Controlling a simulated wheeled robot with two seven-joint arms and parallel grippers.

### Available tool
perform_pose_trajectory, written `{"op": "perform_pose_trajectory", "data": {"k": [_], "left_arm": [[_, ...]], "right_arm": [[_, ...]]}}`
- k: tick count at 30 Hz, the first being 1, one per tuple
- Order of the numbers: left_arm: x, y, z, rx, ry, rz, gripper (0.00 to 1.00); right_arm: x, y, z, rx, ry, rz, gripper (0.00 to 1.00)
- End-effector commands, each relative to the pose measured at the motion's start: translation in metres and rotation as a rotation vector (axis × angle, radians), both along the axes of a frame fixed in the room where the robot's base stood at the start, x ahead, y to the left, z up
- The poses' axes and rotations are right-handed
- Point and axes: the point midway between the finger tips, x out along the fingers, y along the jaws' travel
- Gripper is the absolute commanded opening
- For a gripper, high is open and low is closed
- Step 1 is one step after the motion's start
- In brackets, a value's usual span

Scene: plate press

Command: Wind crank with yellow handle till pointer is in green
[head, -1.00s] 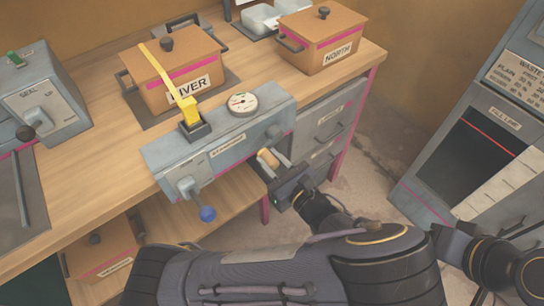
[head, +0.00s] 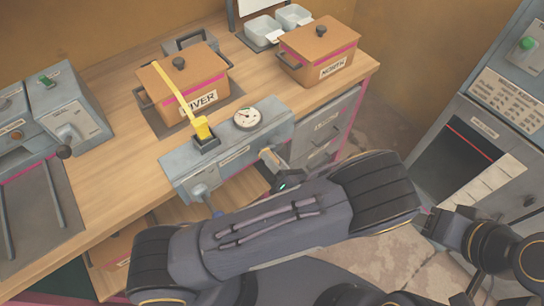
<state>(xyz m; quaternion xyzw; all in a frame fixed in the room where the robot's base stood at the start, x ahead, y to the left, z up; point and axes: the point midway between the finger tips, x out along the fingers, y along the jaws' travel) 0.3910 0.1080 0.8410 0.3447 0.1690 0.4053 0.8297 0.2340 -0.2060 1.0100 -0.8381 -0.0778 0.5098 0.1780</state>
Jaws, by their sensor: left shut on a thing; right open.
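A grey-blue press unit (head: 178,177) sits on the front edge of the wooden bench. On top is a round white dial (head: 247,118) with a dark pointer; its coloured zones are too small to read. My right gripper (head: 430,223) is open and empty at the right, away from the bench.
A "NORTH" pot (head: 318,52) stands behind right. A lever box (head: 70,115) is at left. A grey waste cabinet (head: 462,125) stands at right.

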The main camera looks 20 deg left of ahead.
Motion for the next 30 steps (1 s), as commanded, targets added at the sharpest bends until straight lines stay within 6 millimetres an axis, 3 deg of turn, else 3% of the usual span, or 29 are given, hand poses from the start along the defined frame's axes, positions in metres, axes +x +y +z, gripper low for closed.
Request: {"op": "perform_pose_trajectory", "data": {"k": [6, 23, 24, 29, 30], "left_arm": [[0.0016, -0.0017, 0.0045, 0.049, 0.063, -0.001, 0.00], [0.0025, -0.0027, 0.0049, 0.069, 0.087, -0.003, 0.00], [0.0025, -0.0027, 0.0049, 0.069, 0.087, -0.003, 0.29], [0.0025, -0.0024, 0.0049, 0.069, 0.087, -0.003, 0.50], [0.0025, -0.0024, 0.0049, 0.069, 0.087, -0.002, 0.50]], "right_arm": [[0.0000, 0.0000, 0.0093, 0.000, 0.000, 0.000, 0.50], [0.0000, 0.0000, 0.0109, 0.000, 0.000, 0.000, 0.50], [0.0000, 0.0000, 0.0109, 0.000, 0.000, 0.000, 0.50], [0.0000, 0.0000, 0.0109, 0.000, 0.000, 0.000, 0.50], [0.0000, 0.0000, 0.0109, 0.000, 0.000, 0.000, 0.50]]}}
